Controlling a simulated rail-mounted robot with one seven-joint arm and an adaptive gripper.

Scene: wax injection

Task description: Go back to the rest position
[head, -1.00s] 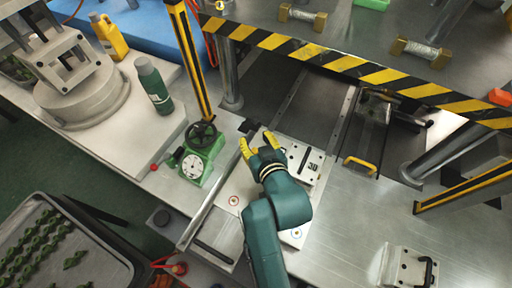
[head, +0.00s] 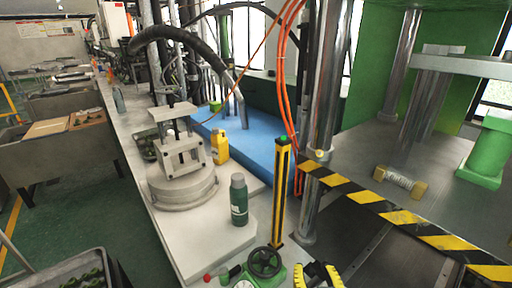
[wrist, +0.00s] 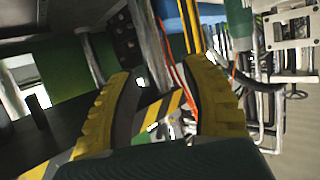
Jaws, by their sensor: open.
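My gripper (head: 318,275) shows at the bottom edge of the head view, with only its yellow fingers in sight. In the wrist view the two yellow ribbed fingers (wrist: 160,110) stand wide apart with nothing between them. The gripper is open and empty. In the head view it is right of the green valve unit with a black handwheel (head: 264,264) and below the striped press edge. The rest of my arm is out of the head view.
A yellow-black post (head: 281,195) stands close to my gripper. The press table's striped edge (head: 395,215) runs to the right. A dark green bottle (head: 239,200), a yellow bottle (head: 219,147) and a round-based fixture (head: 182,187) stand on the left bench. A tray (head: 75,270) is bottom left.

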